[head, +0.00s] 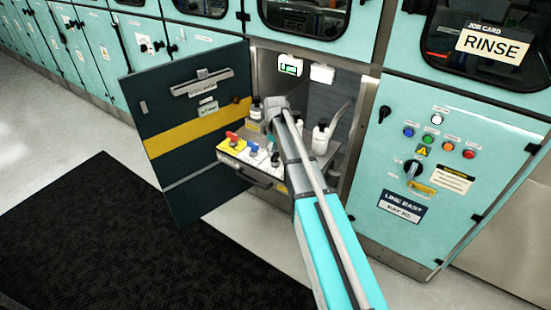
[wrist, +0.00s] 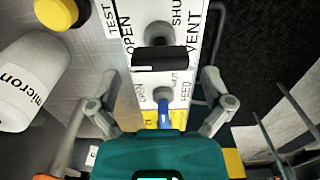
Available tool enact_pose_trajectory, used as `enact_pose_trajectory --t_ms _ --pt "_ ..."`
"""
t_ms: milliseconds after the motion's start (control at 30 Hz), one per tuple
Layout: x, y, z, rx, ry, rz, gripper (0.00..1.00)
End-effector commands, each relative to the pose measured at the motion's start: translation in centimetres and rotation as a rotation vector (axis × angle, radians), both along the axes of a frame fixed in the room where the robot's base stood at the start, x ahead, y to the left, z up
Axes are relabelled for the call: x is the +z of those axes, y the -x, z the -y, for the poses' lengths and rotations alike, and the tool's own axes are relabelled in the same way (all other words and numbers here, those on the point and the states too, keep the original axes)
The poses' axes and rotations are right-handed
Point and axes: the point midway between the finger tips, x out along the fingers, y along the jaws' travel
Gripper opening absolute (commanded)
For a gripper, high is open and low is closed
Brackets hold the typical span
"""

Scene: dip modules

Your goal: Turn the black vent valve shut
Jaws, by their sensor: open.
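The black vent valve (wrist: 159,59) has a dark bar handle lying crosswise on a white label strip in the wrist view. OPEN is printed to its upper left, SHUT and VENT to its upper right. I cannot tell which word the handle points to. My gripper (wrist: 160,84) is open, with a finger on either side of the strip, and holds nothing. The black handle lies just beyond the fingertips, between their lines. The blue feed valve (wrist: 164,116) sits nearer my palm. In the head view my arm reaches over the pull-out valve tray (head: 262,180), and the gripper is mostly hidden.
A white bottle (wrist: 32,82) marked micron stands left of the fingers, and a yellow knob (wrist: 57,12) is at upper left. A red-handled valve (head: 234,137) is at the tray's left. The dark cabinet door (head: 180,120) stands open on the left.

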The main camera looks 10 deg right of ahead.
Motion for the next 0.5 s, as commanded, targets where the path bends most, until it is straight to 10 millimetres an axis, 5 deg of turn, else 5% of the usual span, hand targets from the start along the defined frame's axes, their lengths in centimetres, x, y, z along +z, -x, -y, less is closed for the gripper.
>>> enact_pose_trajectory --t_ms 500 --pt "-2.2 0.0 0.0 0.000 0.000 0.000 1.00"
